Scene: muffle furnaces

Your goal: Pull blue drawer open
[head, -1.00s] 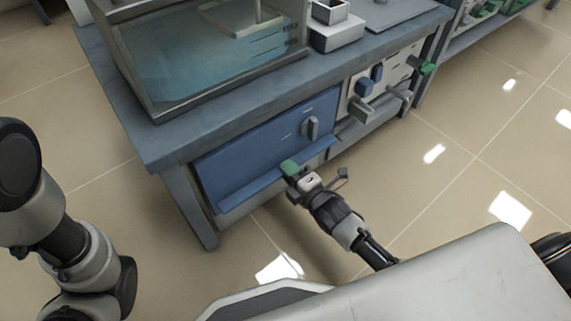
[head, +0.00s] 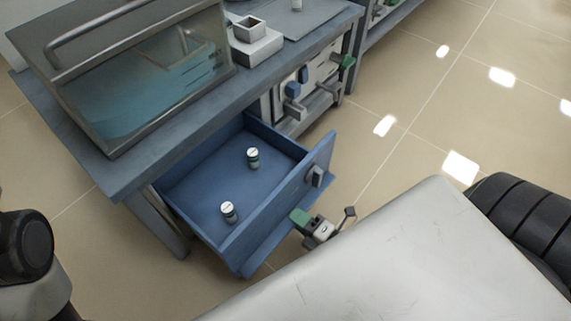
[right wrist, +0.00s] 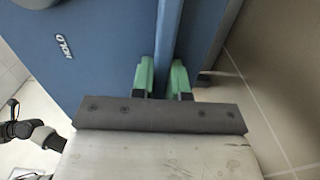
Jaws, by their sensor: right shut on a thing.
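The blue drawer (head: 190,185) is pulled well out from under the grey bench in the head view. Two small white-capped vials, one nearer (head: 229,212) and one farther (head: 253,158), stand upright inside it. My right gripper (head: 299,217) is at the drawer's front lip. In the right wrist view its green fingertips (right wrist: 162,78) are shut on the blue edge (right wrist: 168,40), one on each side. My left gripper is out of view; only part of the left arm shows at the left edge.
The bench top (head: 90,165) carries a glass-walled tank (head: 140,80) and a white block-shaped device (head: 255,45). A panel with blue and green handles (head: 305,85) is right of the drawer. Tiled floor at the right is clear.

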